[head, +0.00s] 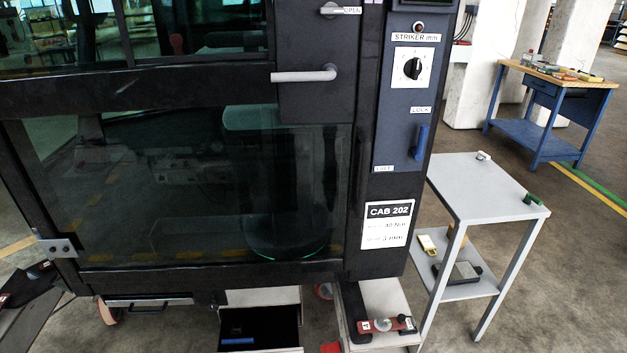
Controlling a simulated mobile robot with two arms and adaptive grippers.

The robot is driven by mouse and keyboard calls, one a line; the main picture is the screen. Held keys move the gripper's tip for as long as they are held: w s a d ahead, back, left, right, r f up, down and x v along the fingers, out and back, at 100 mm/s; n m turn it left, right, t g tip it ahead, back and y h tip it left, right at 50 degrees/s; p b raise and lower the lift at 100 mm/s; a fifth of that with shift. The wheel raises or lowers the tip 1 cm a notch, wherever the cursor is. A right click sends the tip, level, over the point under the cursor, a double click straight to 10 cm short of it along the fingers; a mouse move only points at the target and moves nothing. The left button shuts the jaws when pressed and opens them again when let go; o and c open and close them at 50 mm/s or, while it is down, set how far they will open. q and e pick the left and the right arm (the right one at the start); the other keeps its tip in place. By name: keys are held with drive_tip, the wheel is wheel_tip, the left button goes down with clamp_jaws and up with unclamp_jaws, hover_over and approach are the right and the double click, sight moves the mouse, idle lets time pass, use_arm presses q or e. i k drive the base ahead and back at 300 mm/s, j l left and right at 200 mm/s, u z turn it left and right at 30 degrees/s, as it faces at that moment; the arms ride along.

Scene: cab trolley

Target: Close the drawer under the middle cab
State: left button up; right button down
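The cab (200,185) labelled CAB 202 fills the left and middle of the head view, with a dark glass door and a grey lever handle (305,75). Under it, a light-edged drawer (262,297) stands open. Its dark inside holds a small blue item (237,341), and its near end is cut off by the bottom edge. To its left, a dark drawer front with a bar handle (150,305) sits under the cab. I cannot tell how far that one is shut. Neither of my grippers can be made out in the head view.
A light tray-like unit (352,316) with a red tool (385,325) juts out right of the open drawer. A grey trolley (475,185) holds small items on two levels. A blue workbench (550,105) stands behind. A dark object (25,290) is at lower left.

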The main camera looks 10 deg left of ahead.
sight(261, 315)
drive_tip(key=u, duration=0.8)
